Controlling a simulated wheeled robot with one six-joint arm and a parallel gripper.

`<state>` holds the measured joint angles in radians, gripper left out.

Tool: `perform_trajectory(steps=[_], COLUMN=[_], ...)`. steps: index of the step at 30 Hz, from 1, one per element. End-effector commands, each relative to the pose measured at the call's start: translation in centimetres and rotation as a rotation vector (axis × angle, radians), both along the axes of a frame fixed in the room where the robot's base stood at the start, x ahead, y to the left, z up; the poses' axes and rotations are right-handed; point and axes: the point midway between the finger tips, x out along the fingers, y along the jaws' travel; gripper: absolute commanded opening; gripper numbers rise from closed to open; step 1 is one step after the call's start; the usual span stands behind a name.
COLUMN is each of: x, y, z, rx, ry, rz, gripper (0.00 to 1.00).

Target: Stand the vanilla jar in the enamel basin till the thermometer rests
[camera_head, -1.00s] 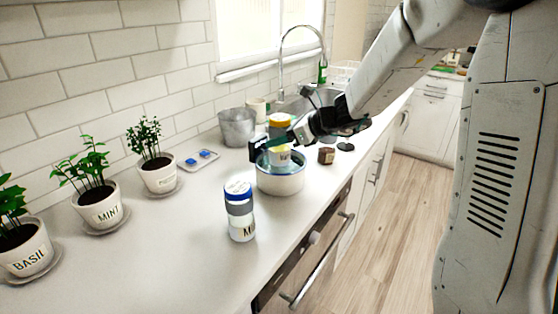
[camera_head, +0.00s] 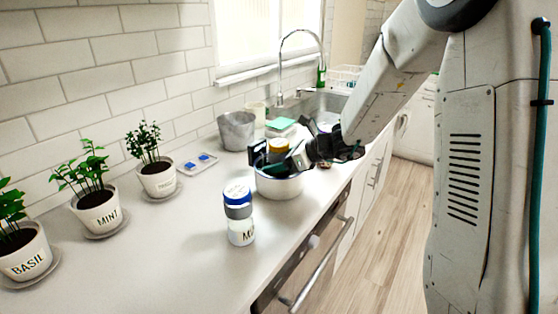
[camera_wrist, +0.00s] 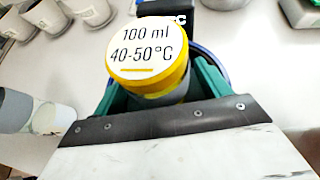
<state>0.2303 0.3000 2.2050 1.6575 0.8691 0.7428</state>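The vanilla jar (camera_head: 278,147) has a yellow-edged lid and sits low inside the white enamel basin (camera_head: 281,188). The wrist view shows the jar's lid (camera_wrist: 147,47), marked "100 ml 40-50°C". My gripper (camera_head: 290,158) reaches in from the right; its green fingers (camera_wrist: 160,92) are on either side of the jar and appear closed on it. The jar's base is hidden, so I cannot tell whether it touches the basin floor. A black block (camera_head: 257,153) at the basin's left rim may be the thermometer; its reading cannot be made out.
A blue-lidded jar (camera_head: 240,214) stands close in front of the basin. A metal pail (camera_head: 237,131) and a green-topped item (camera_head: 281,125) are behind. Potted herbs (camera_head: 97,210) and a tray (camera_head: 198,163) are left. The front left counter is clear.

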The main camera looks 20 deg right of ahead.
Motion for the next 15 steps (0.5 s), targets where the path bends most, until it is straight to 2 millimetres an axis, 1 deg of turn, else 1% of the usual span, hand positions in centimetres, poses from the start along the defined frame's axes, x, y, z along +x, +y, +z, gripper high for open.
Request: perform_trajectory(steps=[7, 10, 15], x=[0.0, 0.0, -1.7], y=[0.0, -0.1, -1.9], z=[0.1, 0.5, 1.7], rx=[0.0, 0.0, -0.001], ry=[0.0, -0.001, -0.002], rz=[0.0, -0.001, -0.004], gripper=[0.75, 0.75, 0.75])
